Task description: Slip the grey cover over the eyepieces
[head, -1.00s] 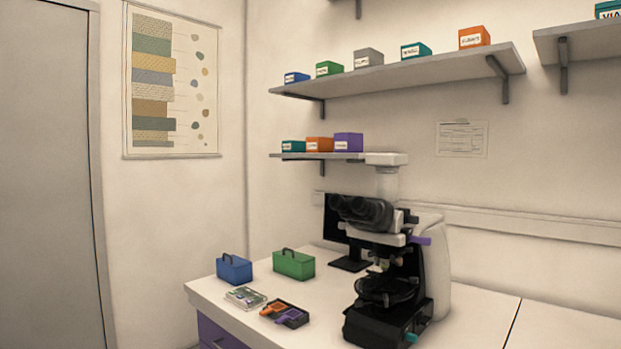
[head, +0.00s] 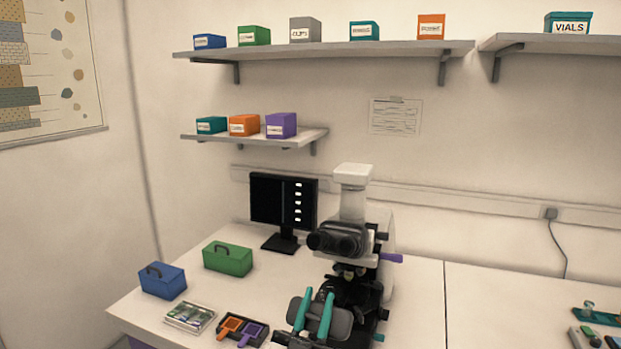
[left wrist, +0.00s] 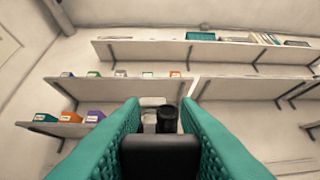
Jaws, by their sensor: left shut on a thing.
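The microscope (head: 352,205) stands on the bench, with its pair of dark eyepieces (head: 332,242) facing forward and left, uncovered. My left gripper (head: 317,296) has teal fingers and is shut on the grey cover (head: 339,322). It holds the cover below and in front of the eyepieces, apart from them. In the left wrist view, the cover (left wrist: 160,158) sits between the teal fingers, and the dark eyepieces (left wrist: 167,116) show just beyond its top edge. The inside of the cover is hidden. My right gripper is not in view.
A monitor (head: 283,203) stands behind the microscope to the left. A green box (head: 228,260), a blue box (head: 163,281), a slide tray (head: 189,317) and a dark tray with orange and purple pieces (head: 259,330) lie left on the bench. The bench right of the microscope is mostly clear.

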